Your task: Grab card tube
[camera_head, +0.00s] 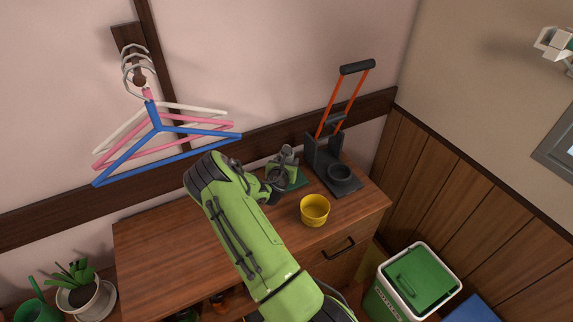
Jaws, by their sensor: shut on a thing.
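My gripper (276,181) is at the end of my green arm, low over the back right part of the wooden cabinet top (160,240). Its jaws are small and dark here and partly covered by my own wrist. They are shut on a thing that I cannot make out. I cannot pick out a card tube for certain in this view. A grey and dark green object (289,158) stands just behind and right of my gripper. I cannot tell whether they touch.
A yellow cup (314,211) stands right of my gripper. A black stand with orange rods (335,165) is at the back right corner. Coat hangers (160,130) hang on the wall above. A green-lidded bin (418,275) is lower right, a potted plant (82,290) lower left.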

